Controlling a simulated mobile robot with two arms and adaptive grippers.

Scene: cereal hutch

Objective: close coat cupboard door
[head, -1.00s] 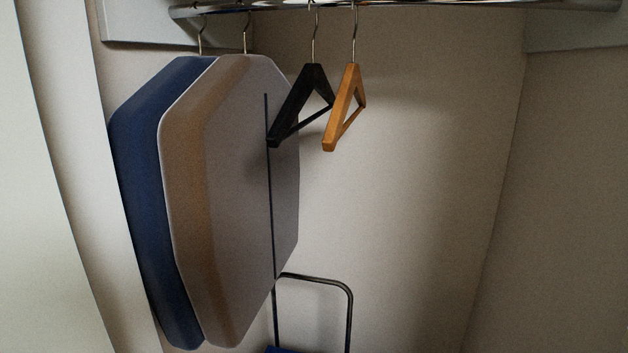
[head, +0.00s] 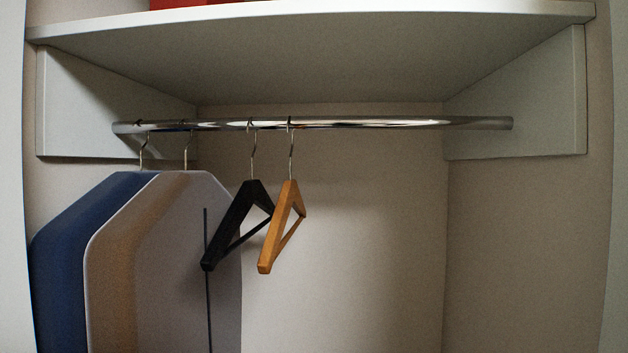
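The coat cupboard stands open in front of me, and I look straight into its inside. A metal rail (head: 375,123) crosses it under a white shelf (head: 320,60). A blue garment (head: 62,255) and a beige-grey garment (head: 165,265) hang at the left. A black hanger (head: 238,225) and a wooden hanger (head: 282,228) hang empty beside them. I cannot make out the cupboard door for certain; a pale vertical strip (head: 12,180) at the left edge may be door or frame. Neither of my grippers shows.
A red object (head: 185,3) sits on the shelf at the top, mostly cut off. A pale upright edge (head: 612,240) bounds the opening at the right. The space below the rail at the right is clear. The floor is out of view.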

